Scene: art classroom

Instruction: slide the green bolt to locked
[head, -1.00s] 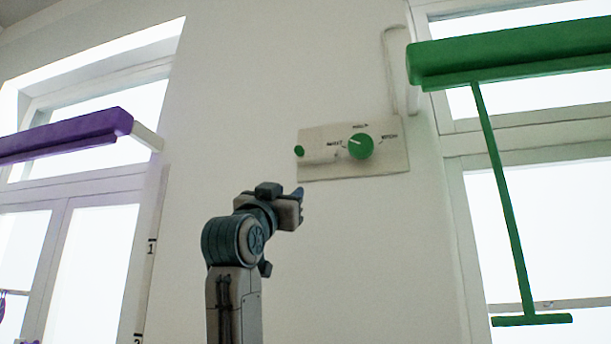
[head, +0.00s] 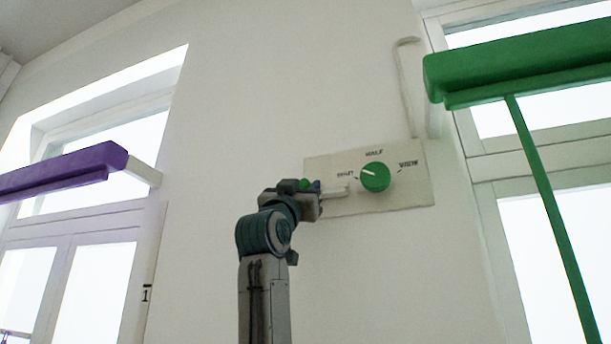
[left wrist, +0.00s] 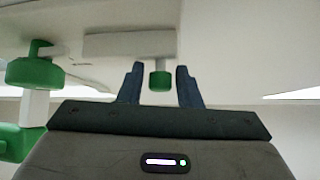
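The green bolt knob (head: 304,184) sits at the left end of a pale wall panel (head: 410,190), on a white bar (head: 336,192) that runs towards the dial. My left gripper (head: 314,190) is raised at the panel's left edge and partly covers the bolt. In the left wrist view the green knob (left wrist: 160,80) lies between two blue fingers (left wrist: 160,84). The fingers are open, with a gap visible on each side of the knob. Any lock marking is not readable. My right gripper is not in view.
A green dial (head: 375,178) with small labels is on the same panel, also seen in the left wrist view (left wrist: 35,72). A green beam (head: 520,65) with a hanging rod (head: 550,200) is to the right. A purple beam (head: 60,172) is left.

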